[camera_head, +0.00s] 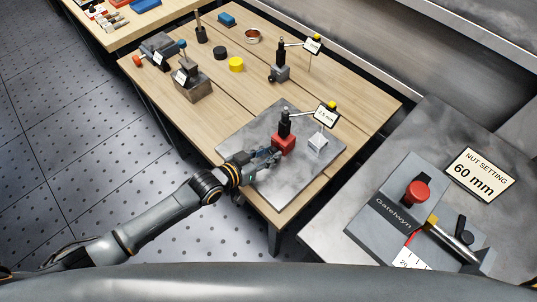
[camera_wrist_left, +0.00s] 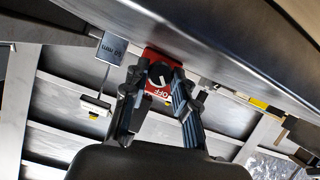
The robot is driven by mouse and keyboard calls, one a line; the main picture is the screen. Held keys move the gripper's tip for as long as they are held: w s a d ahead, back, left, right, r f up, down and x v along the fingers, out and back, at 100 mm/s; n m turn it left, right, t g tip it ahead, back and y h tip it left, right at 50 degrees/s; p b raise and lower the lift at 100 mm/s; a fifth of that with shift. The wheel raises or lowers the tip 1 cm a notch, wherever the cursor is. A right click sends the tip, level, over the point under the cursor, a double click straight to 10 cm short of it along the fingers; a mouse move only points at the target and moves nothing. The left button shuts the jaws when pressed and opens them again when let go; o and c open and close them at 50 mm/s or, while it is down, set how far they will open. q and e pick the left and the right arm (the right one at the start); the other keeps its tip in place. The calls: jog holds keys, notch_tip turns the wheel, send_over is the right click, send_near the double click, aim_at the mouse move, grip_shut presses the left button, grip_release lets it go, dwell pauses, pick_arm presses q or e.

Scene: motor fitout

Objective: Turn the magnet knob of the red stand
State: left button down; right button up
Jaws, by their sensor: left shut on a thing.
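The red stand (camera_head: 284,146) is on the grey stone plate, with a black post and an arm carrying a small label (camera_head: 327,115). My left gripper (camera_head: 268,155) reaches in from the left at the side of its red base. In the left wrist view the red base (camera_wrist_left: 152,56) shows behind the fingers, with a white "OFF" mark on its face. The dark round magnet knob (camera_wrist_left: 159,73) with a pale line is between my left fingertips (camera_wrist_left: 160,78), which are shut on it. In the head view the gripper hides the knob. My right gripper is not in view.
A small pale block (camera_head: 318,141) is right of the red stand on the stone plate (camera_head: 245,130). A grey stand (camera_head: 279,73) is farther back on the wooden table, with a yellow disc (camera_head: 236,65) and vises to its left. A Gatelwyn device (camera_head: 385,215) is at the right.

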pick_arm(q)
jog(key=c, duration=1.1)
grip_release()
jog(key=shift+o, duration=0.2)
jog(key=v, duration=1.2)
